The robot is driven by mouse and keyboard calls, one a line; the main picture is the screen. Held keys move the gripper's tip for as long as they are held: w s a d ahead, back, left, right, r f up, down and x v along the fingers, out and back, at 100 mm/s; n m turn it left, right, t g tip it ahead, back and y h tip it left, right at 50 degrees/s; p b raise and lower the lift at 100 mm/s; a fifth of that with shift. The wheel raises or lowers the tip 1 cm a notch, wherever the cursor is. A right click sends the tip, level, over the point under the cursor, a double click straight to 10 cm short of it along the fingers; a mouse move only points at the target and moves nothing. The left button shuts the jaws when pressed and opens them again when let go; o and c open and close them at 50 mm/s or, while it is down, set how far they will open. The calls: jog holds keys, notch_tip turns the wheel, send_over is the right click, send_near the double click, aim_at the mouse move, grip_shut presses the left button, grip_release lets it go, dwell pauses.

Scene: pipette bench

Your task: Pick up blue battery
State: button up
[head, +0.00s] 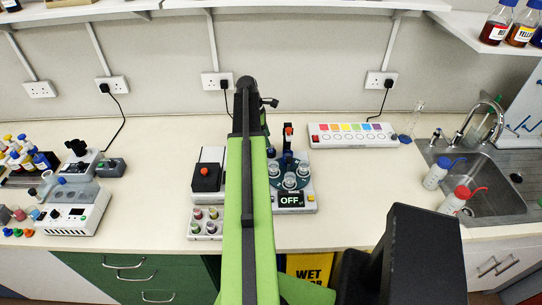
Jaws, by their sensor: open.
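I cannot pick out a blue battery for certain. A small pale tray (204,237) holds several short cylinders with coloured tops on the bench, just left of my green arm. They are too small to name, and my arm may hide part of that area. My arm rises from the bottom edge and reaches up the middle of the view. Its far end, with black joints, lies over the back of the bench and wall. I cannot make out my gripper's fingers.
Right of my arm stands a device (291,200) reading OFF. A black box with a red button (207,178) stands left. A colour-marked strip (352,140) lies behind. A sink (500,190) and wash bottles (437,175) are right. The bench (375,190) is clear at centre right.

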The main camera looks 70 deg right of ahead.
aim_at(271, 150)
jog(key=b+x, duration=0.5)
jog(key=shift+s+d+f, duration=0.1)
jog(key=shift+d+f, duration=0.05)
jog(key=shift+d, duration=0.1)
jog(key=shift+r, duration=0.2)
grip_shut()
